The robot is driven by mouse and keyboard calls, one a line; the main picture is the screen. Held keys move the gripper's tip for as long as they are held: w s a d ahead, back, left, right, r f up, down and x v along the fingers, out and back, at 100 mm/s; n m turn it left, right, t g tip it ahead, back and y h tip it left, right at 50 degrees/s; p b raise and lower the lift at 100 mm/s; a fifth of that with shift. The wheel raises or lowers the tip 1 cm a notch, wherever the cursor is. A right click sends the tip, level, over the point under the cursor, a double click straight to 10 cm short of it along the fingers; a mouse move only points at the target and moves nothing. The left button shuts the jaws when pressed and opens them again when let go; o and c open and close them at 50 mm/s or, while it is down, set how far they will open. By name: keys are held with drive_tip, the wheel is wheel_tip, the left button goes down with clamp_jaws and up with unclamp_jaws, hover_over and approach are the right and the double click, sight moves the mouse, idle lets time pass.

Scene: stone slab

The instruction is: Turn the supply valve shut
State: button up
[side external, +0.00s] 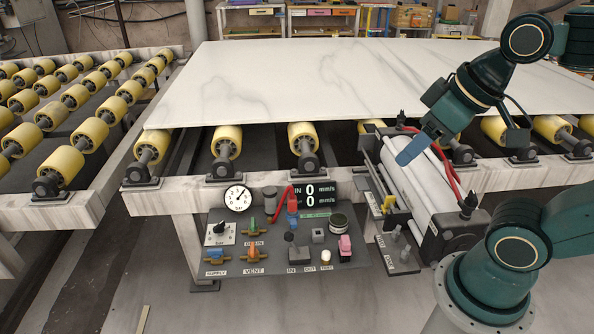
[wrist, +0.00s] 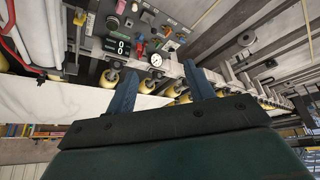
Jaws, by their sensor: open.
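The supply valve (side external: 216,256) has a blue handle on a brass body, above the SUPPLY label at the lower left of the grey control panel (side external: 345,262). Its handle appears to lie roughly along the pipe, but it is too small to be sure. My gripper (side external: 411,150) is above and to the right of the panel, near the slab's front edge, well apart from the valve. In the wrist view its two blue fingers (wrist: 160,70) are spread with nothing between them. The panel shows upside down there, and I cannot make out the supply valve clearly.
Beside it are the green DRAIN valve (side external: 253,230) and orange VENT valve (side external: 253,254). A gauge (side external: 237,198), a red lever (side external: 292,208) and a display (side external: 316,194) crowd the panel. A roller unit (side external: 415,190) with red hoses stands right. The white slab (side external: 300,75) lies behind.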

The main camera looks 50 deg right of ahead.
drive_tip(key=shift+w+r, duration=0.15)
drive_tip(key=shift+w, duration=0.3)
drive_tip(key=c, duration=0.3)
drive_tip(key=n+g+y, duration=0.2)
drive_tip(key=n+y, duration=0.1)
drive_tip(key=n, duration=0.6)
hover_over(215, 250)
drive_tip(key=s+d, duration=0.4)
wheel_tip(215, 250, down, 40)
drive_tip(key=r, duration=0.1)
drive_tip(key=shift+d+f, duration=0.1)
drive_tip(key=shift+f, duration=0.15)
drive_tip(key=shift+s+x, duration=0.1)
drive_tip(key=shift+x, duration=3.35)
drive_tip(key=shift+s+x, duration=0.15)
drive_tip(key=shift+x, duration=3.25)
